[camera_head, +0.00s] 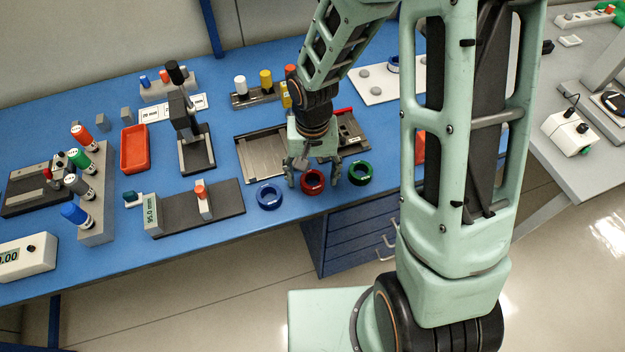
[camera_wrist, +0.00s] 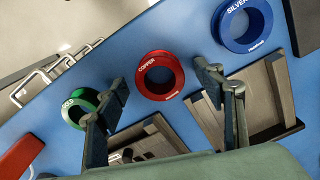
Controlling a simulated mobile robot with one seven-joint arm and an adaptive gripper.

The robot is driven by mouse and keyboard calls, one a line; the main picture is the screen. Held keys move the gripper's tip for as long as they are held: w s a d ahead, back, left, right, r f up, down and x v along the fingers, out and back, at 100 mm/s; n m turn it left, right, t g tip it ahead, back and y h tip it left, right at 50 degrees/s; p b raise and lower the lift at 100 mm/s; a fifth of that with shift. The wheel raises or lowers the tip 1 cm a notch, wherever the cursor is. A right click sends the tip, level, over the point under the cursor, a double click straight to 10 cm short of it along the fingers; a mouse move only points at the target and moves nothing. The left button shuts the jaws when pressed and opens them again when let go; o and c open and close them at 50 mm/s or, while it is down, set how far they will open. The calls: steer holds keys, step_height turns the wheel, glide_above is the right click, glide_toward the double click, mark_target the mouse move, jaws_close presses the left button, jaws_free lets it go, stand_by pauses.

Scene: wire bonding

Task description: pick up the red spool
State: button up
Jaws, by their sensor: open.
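The red spool (camera_head: 313,189), a ring marked COPPER, lies flat on the blue bench near its front edge. It also shows in the wrist view (camera_wrist: 146,78), where its hollow middle is seen from above. My gripper (camera_head: 314,180) is open and empty, over the red spool in the head view. In the wrist view its fingers (camera_wrist: 160,84) lie to either side of the spool, with blue bench visible between them and it. I cannot tell how far above the bench the fingertips are.
A green spool (camera_head: 359,173) marked GOLD and a blue spool (camera_head: 269,197) marked SILVER flank the red one. A grey metal tray (camera_head: 262,158) lies close behind.

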steer(key=shift+f, duration=0.5)
steer(key=c, duration=1.2)
steer(key=shift+r, duration=0.1)
